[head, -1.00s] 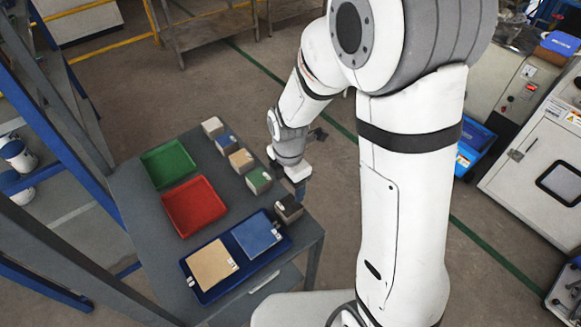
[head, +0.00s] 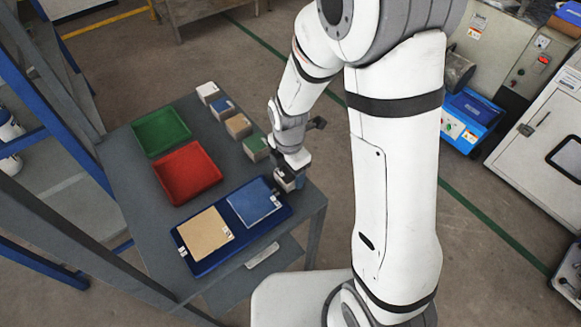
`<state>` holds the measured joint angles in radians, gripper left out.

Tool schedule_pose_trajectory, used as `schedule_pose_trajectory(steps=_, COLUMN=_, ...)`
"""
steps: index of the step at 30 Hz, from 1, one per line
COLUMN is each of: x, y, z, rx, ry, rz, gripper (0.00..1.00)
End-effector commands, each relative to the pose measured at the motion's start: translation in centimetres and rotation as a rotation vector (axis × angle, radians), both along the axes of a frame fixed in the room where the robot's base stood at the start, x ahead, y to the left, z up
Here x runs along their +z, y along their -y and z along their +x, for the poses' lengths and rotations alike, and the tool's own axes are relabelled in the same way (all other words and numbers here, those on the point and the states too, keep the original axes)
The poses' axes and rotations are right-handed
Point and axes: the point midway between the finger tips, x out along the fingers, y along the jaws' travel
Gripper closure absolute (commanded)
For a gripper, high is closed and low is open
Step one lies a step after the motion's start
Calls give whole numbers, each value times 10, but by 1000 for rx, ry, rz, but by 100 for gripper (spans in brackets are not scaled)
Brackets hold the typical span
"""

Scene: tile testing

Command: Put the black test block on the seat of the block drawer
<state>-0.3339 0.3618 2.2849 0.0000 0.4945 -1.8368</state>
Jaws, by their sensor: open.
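The black test block (head: 284,186) stands at the near right end of the row of blocks on the grey table (head: 143,185). It is mostly hidden by my gripper (head: 290,180), which is down at the block from above, with its jaws open. I cannot tell whether the fingers touch the block. A grey panel with a white piece (head: 263,256) shows below the table's near edge; I cannot tell whether it is the block drawer. I cannot make out a seat.
White (head: 207,93), blue (head: 222,108), tan (head: 238,125) and green (head: 255,147) topped blocks stand in line beyond. A green tray (head: 160,131), a red tray (head: 187,172) and a blue tray (head: 200,272) holding tan and blue tiles lie left of them.

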Motion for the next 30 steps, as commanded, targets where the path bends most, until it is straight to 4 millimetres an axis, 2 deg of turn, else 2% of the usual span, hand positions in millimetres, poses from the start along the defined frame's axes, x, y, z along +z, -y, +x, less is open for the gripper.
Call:
schedule_pose_trajectory(steps=2, x=0, y=0, z=0, rx=0, ry=0, rz=0, gripper=33)
schedule_pose_trajectory(steps=15, x=1, y=1, z=0, rx=-2, ry=1, rz=1, gripper=69)
schedule_pose_trajectory(steps=20, x=6, y=1, z=1, rx=-2, ry=1, rz=1, gripper=69)
schedule_pose_trajectory(steps=30, x=29, y=1, z=1, rx=-3, ry=0, rz=0, gripper=69)
